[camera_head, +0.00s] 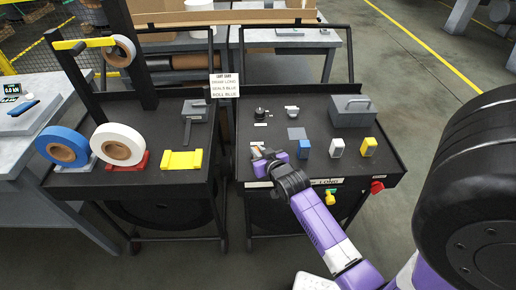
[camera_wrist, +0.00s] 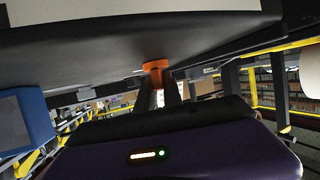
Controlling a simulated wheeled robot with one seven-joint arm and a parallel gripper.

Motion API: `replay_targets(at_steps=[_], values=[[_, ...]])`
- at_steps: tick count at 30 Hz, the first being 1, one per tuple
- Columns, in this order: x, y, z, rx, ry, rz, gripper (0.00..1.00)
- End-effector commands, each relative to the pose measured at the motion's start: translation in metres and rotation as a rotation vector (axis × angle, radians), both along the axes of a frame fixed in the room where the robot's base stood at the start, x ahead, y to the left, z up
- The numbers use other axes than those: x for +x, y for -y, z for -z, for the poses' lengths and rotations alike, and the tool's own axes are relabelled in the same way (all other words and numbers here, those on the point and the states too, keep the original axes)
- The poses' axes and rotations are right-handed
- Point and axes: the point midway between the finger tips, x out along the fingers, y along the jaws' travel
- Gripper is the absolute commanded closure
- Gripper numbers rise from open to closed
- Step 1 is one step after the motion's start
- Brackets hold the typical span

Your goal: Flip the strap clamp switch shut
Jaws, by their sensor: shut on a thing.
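An orange knob-like piece (camera_wrist: 155,66), which I take for the strap clamp switch, stands against a dark surface in the wrist view. My gripper (camera_wrist: 159,92) has its two dark fingers close together at the orange piece, shut on it. In the head view my gripper (camera_head: 262,154) is low over the front left part of the right black cart (camera_head: 330,178). The arm comes in from the lower right. My wrist and fingers hide much of the clamp there, and I cannot tell the switch's exact position.
Blue (camera_head: 304,148), white (camera_head: 337,147) and yellow (camera_head: 369,146) boxes stand right of my gripper. A grey handled case (camera_head: 352,110) is behind them. The left cart carries a blue roll (camera_head: 62,147), a white roll (camera_head: 118,145) and a yellow piece (camera_head: 182,160).

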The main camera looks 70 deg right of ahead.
Motion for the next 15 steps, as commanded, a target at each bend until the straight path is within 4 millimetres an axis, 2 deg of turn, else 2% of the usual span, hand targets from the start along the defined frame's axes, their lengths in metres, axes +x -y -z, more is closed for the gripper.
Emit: replay_targets(at_steps=[15], values=[[0.0003, -0.0004, 0.0002, 0.001, 0.001, 0.037, 1.00]])
